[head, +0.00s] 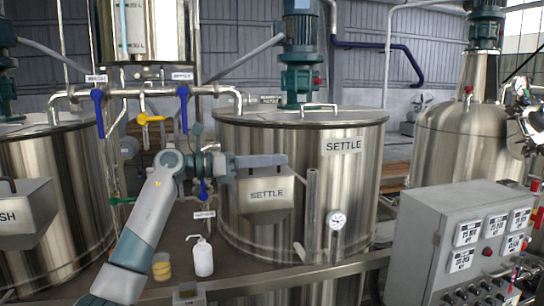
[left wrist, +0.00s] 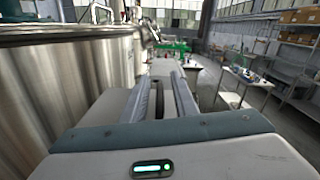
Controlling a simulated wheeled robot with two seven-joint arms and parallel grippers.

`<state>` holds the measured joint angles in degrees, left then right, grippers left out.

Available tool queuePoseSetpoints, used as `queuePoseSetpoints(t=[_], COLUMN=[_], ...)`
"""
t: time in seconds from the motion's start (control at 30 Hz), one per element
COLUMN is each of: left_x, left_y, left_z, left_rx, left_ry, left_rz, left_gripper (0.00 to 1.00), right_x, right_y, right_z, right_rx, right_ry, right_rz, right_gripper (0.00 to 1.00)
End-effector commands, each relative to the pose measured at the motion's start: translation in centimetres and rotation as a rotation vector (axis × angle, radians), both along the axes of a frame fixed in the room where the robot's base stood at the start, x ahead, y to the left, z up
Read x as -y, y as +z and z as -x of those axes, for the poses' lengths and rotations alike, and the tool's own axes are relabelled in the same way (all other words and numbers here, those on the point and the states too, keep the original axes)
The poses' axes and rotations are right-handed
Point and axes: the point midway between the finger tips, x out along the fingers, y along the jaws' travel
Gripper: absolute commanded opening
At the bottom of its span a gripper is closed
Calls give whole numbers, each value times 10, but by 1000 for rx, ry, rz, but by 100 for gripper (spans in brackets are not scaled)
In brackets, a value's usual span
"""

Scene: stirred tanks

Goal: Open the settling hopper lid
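The settling hopper (head: 266,209) is a steel box with a SETTLE label on the front of the SETTLE tank (head: 345,190). Its lid, at the top, is mostly hidden behind my left gripper, and it looks shut. My left gripper (head: 270,160) reaches in from the left and lies level across the hopper's top. In the left wrist view, the left gripper's two fingers (left wrist: 168,100) stand apart with a narrow gap between them. I cannot tell whether a lid handle is in that gap. My right gripper is not in view.
The WASH hopper (head: 25,215) hangs on the left tank. Blue-handled valves (head: 184,105) and pipes stand behind my left arm. A white bottle (head: 202,258) and a yellow jar (head: 161,266) stand below. A control box (head: 460,240) is at the right.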

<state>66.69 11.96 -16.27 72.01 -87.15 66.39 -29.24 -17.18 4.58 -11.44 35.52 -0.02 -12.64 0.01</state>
Motion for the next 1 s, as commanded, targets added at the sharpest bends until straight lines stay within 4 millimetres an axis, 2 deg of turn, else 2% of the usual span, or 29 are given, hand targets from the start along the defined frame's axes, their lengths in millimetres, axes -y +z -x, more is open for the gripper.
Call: queuePoseSetpoints(t=[0.27, 0.4, 0.77, 1.0], left_x=[1, 1, 1, -1], left_y=[-1, -1, 1, 10], left_z=[0, 0, -1, -5], left_rx=[0, 0, -1, -1], left_ry=[1, 0, 0, 1], left_rz=[0, -1, -2, -2], left_gripper=[26, 0, 0, 0], right_x=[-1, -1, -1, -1], right_y=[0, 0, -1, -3], right_z=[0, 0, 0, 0], right_rx=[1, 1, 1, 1], right_ry=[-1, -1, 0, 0], right_rz=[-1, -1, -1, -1], right_gripper=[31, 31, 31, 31])
